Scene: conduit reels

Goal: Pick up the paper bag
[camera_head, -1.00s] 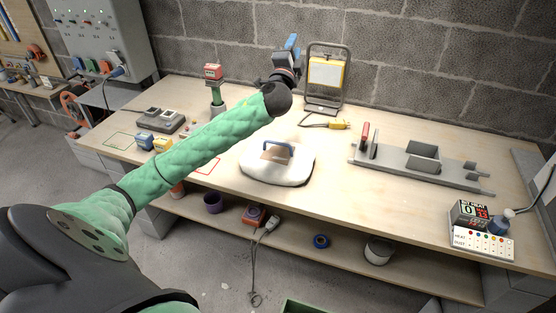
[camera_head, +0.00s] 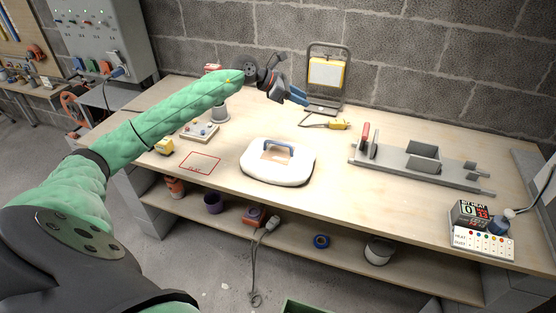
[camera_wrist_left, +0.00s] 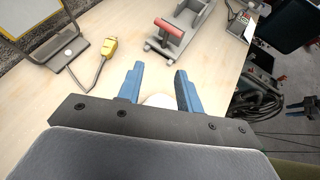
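The likely paper bag (camera_head: 277,163) is a rounded white bundle with a blue handle and a brown patch, resting on the workbench in the head view. A white edge (camera_wrist_left: 158,100), probably the bag, shows between the fingers in the left wrist view. My left gripper (camera_head: 303,98) is above and behind the bag, apart from it, with its blue fingers pointing right. In the left wrist view its fingers (camera_wrist_left: 159,69) are spread apart with nothing held between them.
A yellow work lamp (camera_head: 326,75) stands at the back, with a yellow plug (camera_head: 339,125) before it. A grey metal fixture (camera_head: 422,166) lies to the right, and a heat controller (camera_head: 480,230) at the right front. Bare bench surrounds the bag.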

